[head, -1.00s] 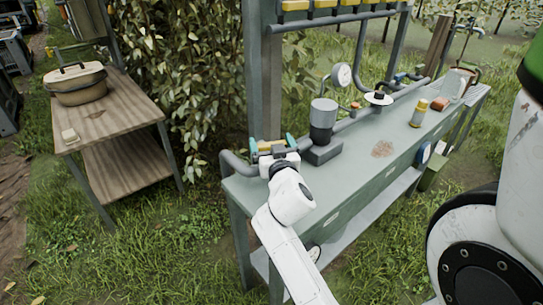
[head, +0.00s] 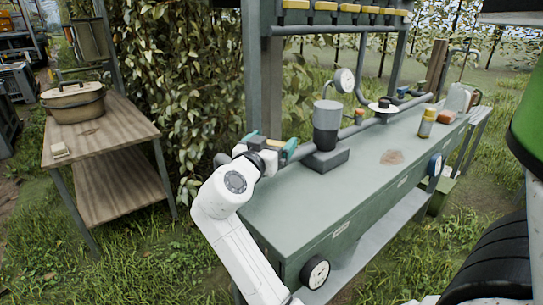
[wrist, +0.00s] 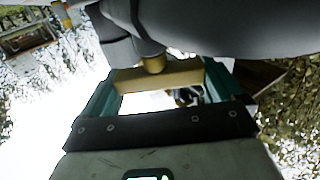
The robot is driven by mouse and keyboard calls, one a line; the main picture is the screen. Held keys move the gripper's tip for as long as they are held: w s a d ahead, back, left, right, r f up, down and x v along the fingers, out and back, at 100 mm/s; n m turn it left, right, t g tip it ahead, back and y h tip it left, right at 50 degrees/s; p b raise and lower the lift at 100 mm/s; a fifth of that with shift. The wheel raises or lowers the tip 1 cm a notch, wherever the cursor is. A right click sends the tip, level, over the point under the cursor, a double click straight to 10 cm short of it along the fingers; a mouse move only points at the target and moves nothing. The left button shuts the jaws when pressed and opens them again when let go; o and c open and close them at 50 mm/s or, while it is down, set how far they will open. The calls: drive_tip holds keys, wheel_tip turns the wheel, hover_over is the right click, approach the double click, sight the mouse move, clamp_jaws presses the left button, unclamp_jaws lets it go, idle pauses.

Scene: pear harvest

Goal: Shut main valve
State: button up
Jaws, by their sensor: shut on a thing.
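The main valve has a yellow handle (wrist: 160,75) on a brass stem (wrist: 152,63), below a dark grey pipe (wrist: 225,25) in the wrist view. My gripper (wrist: 158,88) has its two teal fingers at the two ends of the handle, shut on it. In the head view my gripper (head: 270,147) is at the near left end of the bench's pipe run, left of the grey filter cylinder (head: 326,125). There the handle is mostly hidden by my gripper, and its exact angle to the pipe cannot be told.
The green-grey bench (head: 300,205) carries a pressure gauge (head: 344,80), a white disc fitting (head: 383,107) and a yellow bottle (head: 427,123). A post and yellow-handled row (head: 325,6) rise behind. Grass lies between.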

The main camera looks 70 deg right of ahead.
drive_tip(key=m+g+y+b, duration=0.1)
drive_tip(key=m+g+b, duration=0.1)
drive_tip(key=g, duration=0.2)
drive_tip(key=m+g+y+b, duration=0.1)
drive_tip(key=m+g, duration=0.2)
drive_tip(key=g, duration=0.1)
drive_tip(key=shift+y+b, duration=0.3)
drive_tip(key=shift+b, duration=0.1)
drive_tip(key=shift+m, duration=0.3)
drive_tip(key=o, duration=0.7)
drive_tip(key=p+v, duration=0.1)
drive_tip(key=v, duration=0.9)
drive_tip(key=shift+w+a+p, duration=0.25)
drive_tip(key=shift+w+p, duration=0.1)
